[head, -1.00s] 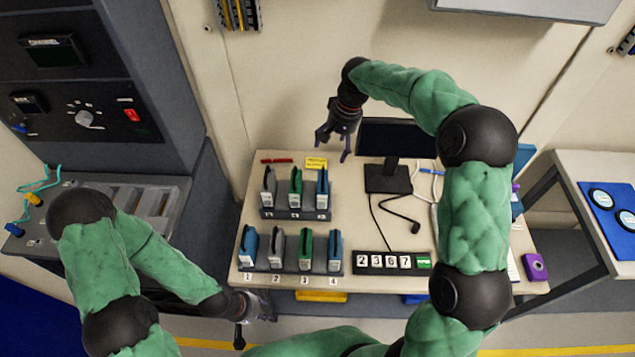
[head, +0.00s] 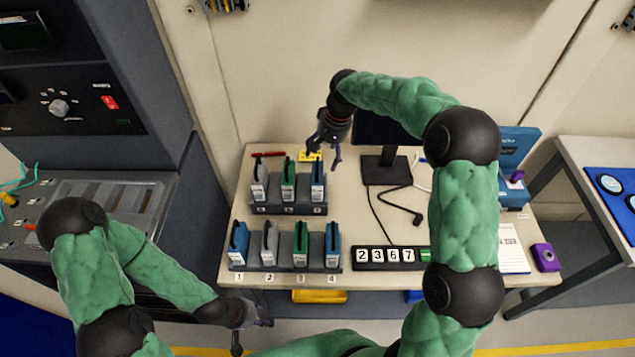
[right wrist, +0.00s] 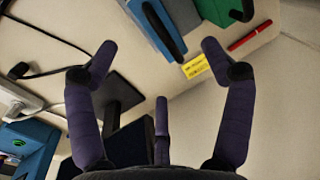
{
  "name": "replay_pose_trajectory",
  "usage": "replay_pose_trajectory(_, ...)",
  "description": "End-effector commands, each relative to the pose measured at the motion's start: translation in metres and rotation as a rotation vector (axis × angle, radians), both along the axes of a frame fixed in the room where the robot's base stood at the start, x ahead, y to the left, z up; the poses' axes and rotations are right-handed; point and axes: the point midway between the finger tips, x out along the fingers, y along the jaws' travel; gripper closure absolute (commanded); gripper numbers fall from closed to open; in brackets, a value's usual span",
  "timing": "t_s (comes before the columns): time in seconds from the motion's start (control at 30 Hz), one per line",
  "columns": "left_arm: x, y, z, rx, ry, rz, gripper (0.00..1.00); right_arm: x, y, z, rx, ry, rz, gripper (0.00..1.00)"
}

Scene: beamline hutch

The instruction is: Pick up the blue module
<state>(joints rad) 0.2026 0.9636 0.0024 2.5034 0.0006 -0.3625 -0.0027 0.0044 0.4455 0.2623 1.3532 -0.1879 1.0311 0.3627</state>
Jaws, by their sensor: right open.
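Three blue modules show in the head view: one at the right end of the back rack (head: 318,182), one in slot 1 (head: 238,243) and one in slot 4 (head: 332,245) of the front rack. My right gripper (head: 325,157) is open and empty, above and just behind the back rack's blue module. In the right wrist view, a blue module (right wrist: 143,20) with a black handle lies ahead of the open fingers (right wrist: 158,52), apart from them. My left gripper (head: 252,336) is low in front of the table, its fingers apart and seemingly empty.
Grey and green modules stand beside the blue ones. A yellow label (head: 309,156) and a red pen-like item (head: 268,154) lie behind the back rack. A monitor stand (head: 385,168) with a black cable is to the right. A number strip (head: 388,258) lies beside the front rack.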

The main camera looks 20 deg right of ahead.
Motion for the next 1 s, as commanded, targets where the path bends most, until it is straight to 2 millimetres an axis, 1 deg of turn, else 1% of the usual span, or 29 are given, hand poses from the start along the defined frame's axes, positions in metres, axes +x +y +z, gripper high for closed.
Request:
replay_pose_trajectory(0.03,0.0,0.0,-0.004,0.0,0.0,0.0,0.6,0.0,0.001,-0.011,0.0,0.003,0.001,0.18)
replay_pose_trajectory(0.1,0.0,0.0,-0.006,0.0,0.0,0.0,0.6,0.0,0.003,-0.02,0.0,0.003,0.001,0.18)
replay_pose_trajectory(0.37,0.0,0.0,-0.011,0.0,0.0,0.0,0.6,0.0,0.005,-0.037,0.0,0.003,0.001,0.18)
replay_pose_trajectory(0.63,0.0,0.0,-0.024,0.0,0.0,0.0,0.6,0.0,0.01,-0.073,0.001,0.003,0.001,0.18)
replay_pose_trajectory(0.73,0.0,0.0,-0.025,0.0,0.0,0.0,0.6,0.001,0.011,-0.078,0.001,0.002,-0.001,0.18)
replay_pose_trajectory(0.9,0.0,0.0,-0.024,0.0,0.0,0.0,0.6,0.001,0.011,-0.077,0.0,0.001,-0.001,0.18)
replay_pose_trajectory(0.93,0.0,0.0,-0.024,0.0,0.0,0.0,0.6,0.001,0.011,-0.077,0.0,0.001,-0.001,0.21)
replay_pose_trajectory(0.97,0.0,0.0,-0.024,0.0,0.0,0.0,0.6,0.001,0.011,-0.077,0.0,0.001,-0.001,0.3)
replay_pose_trajectory(1.0,0.0,0.0,-0.024,0.0,0.0,0.0,0.6,0.001,0.011,-0.077,0.0,0.001,-0.001,0.41)
